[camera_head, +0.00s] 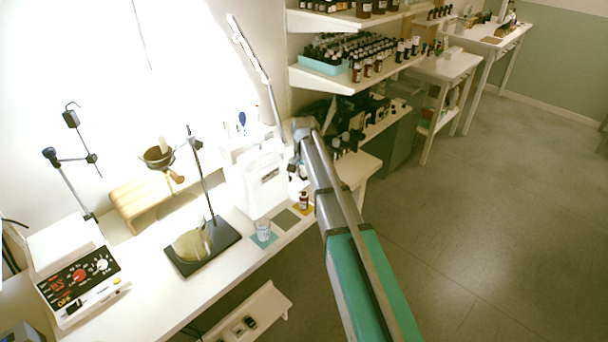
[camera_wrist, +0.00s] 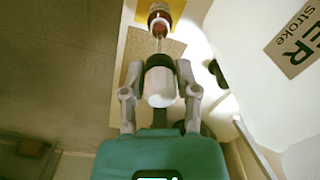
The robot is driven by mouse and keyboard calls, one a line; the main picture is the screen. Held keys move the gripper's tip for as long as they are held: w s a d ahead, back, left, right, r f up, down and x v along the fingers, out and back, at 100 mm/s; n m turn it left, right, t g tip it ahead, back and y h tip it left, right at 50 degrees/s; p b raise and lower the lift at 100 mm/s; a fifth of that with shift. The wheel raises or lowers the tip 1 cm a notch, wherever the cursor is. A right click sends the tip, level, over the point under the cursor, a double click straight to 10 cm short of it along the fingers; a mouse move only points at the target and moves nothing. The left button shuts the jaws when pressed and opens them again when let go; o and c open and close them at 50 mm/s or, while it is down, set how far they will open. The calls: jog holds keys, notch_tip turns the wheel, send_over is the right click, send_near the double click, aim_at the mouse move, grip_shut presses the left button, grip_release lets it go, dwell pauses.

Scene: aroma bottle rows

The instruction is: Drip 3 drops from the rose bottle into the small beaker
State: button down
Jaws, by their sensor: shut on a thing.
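A small amber-red bottle with a pale label (camera_head: 304,202) stands upright on a yellow-orange mat; I cannot read its label. It also shows at the top of the wrist view (camera_wrist: 160,10). My gripper (camera_wrist: 160,76) is shut on a dropper cap (camera_wrist: 161,86), white with a dark collar. The dropper's thin glass tube (camera_wrist: 158,46) points at the bottle's mouth; I cannot tell whether its tip is inside. In the head view my gripper (camera_head: 299,172) is above the bottle, partly hidden by my arm. The small clear beaker (camera_head: 263,231) stands on a teal mat, left of the bottle.
A bare grey mat (camera_head: 286,220) lies between beaker and bottle. A white canister (camera_head: 264,182) stands close behind. A flask (camera_head: 193,242) stands on a dark stand base at left. Shelves of bottles (camera_head: 350,50) are behind my arm. The bench's front edge is close to the mats.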

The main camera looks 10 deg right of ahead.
jog(key=shift+f+b, duration=3)
jog(key=shift+f, duration=0.15)
jog(key=shift+f+b, duration=0.25)
jog(key=shift+b, duration=0.05)
jog(key=c, duration=0.9)
grip_release()
jog(key=shift+c, duration=0.5)
jog(key=shift+r, duration=0.1)
notch_tip(320, 180, up, 9)
jog(key=p, duration=0.8)
jog(key=shift+f+p, duration=0.2)
jog(key=shift+p, duration=0.2)
